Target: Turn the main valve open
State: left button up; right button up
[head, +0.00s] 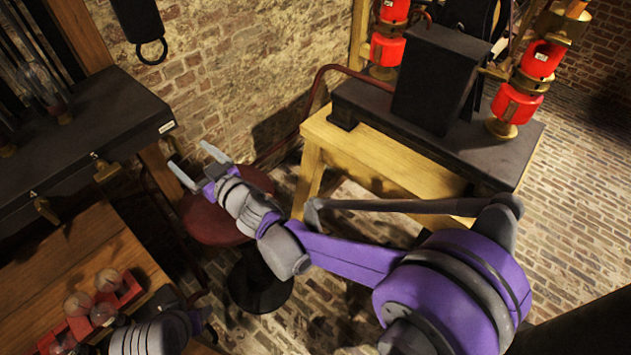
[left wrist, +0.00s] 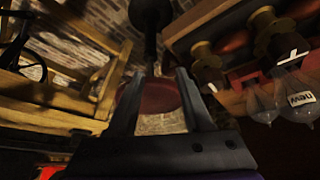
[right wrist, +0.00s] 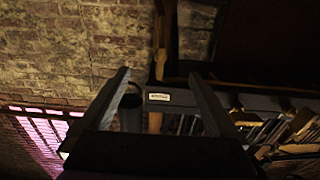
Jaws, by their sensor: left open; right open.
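I cannot make out a main valve for certain in any view. Brass fittings (head: 106,171) sit on the front of the dark numbered bench at the left in the head view. My right gripper (head: 198,163) is open and empty, above the red stool and right of that bench. Its open fingers also show in the right wrist view (right wrist: 158,76), with a labelled dark edge beyond them. My left gripper is mostly out of the head view at the lower left; in the left wrist view its fingers (left wrist: 160,80) are open with nothing between them, facing the stool.
The round red stool (head: 196,222) stands on the brick floor below my right gripper. A red rack (head: 78,328) with glass bulbs lies on the wooden table at lower left. A wooden stand (head: 375,160) carries black and red apparatus at right. A brick wall (head: 225,65) is behind.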

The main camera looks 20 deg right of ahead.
jog(key=s+d+f+m+g+h, duration=0.1)
jog(key=s+d+m+h, duration=0.2)
jog(key=d, duration=0.9)
jog(key=s+d+f+m+g+h+p, duration=0.1)
jog(key=s+d+h, duration=0.5)
jog(key=d, duration=0.7)
jog(key=shift+s+d+f+m+g+h+p, duration=0.15)
jog(key=shift+s+f+m+g+h+p, duration=0.2)
jog(key=shift+s+m, duration=0.65)
jog(key=shift+s, duration=0.1)
jog(key=s+d+f+g, duration=0.2)
jog(key=s+f+g, duration=0.1)
jog(key=s, duration=0.5)
jog(key=s+d+f+g, duration=0.3)
jog(key=s+f+g, duration=0.1)
jog(key=s, duration=0.5)
jog(key=shift+s+d+f+m, duration=0.15)
jog(key=shift+s+f+m, duration=0.15)
jog(key=shift+f+m, duration=0.15)
